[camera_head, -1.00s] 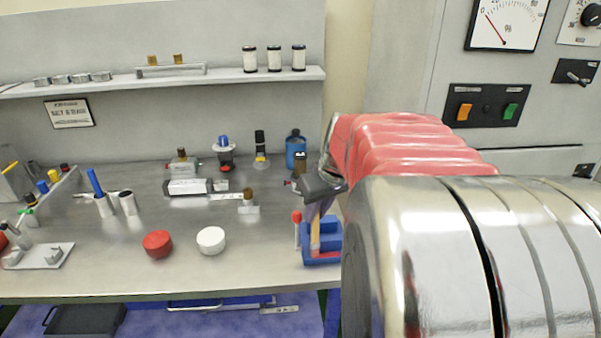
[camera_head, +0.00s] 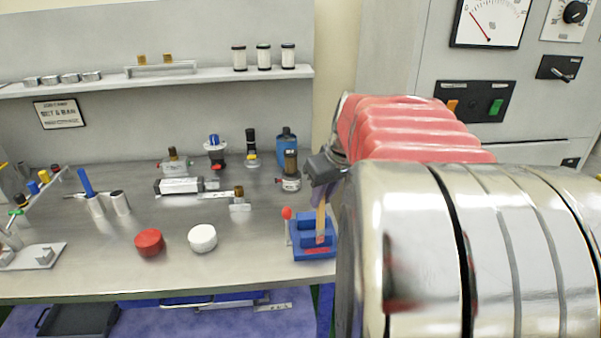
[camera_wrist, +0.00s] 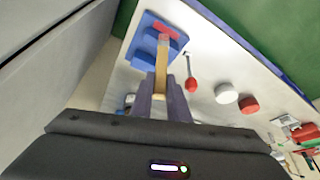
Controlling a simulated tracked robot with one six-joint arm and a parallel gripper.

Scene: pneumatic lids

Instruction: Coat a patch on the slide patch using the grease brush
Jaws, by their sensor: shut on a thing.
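My gripper (camera_head: 322,190) is shut on the grease brush (camera_head: 321,222), which has a light wooden handle and hangs tip down. The brush also shows between my fingers in the wrist view (camera_wrist: 162,72). A blue block (camera_head: 302,228) stands at the right end of the bench, with a red strip (camera_head: 314,252) on its front part; I take this strip for the slide patch. In the wrist view, the brush tip overlaps the blue block (camera_wrist: 145,38) close to the red strip (camera_wrist: 162,27). I cannot tell whether the tip touches it.
A white cap (camera_head: 203,238) and a red cap (camera_head: 149,242) lie further left. A brown-topped fitting (camera_head: 290,170) and a blue bottle (camera_head: 287,145) stand behind. The front bench strip is clear.

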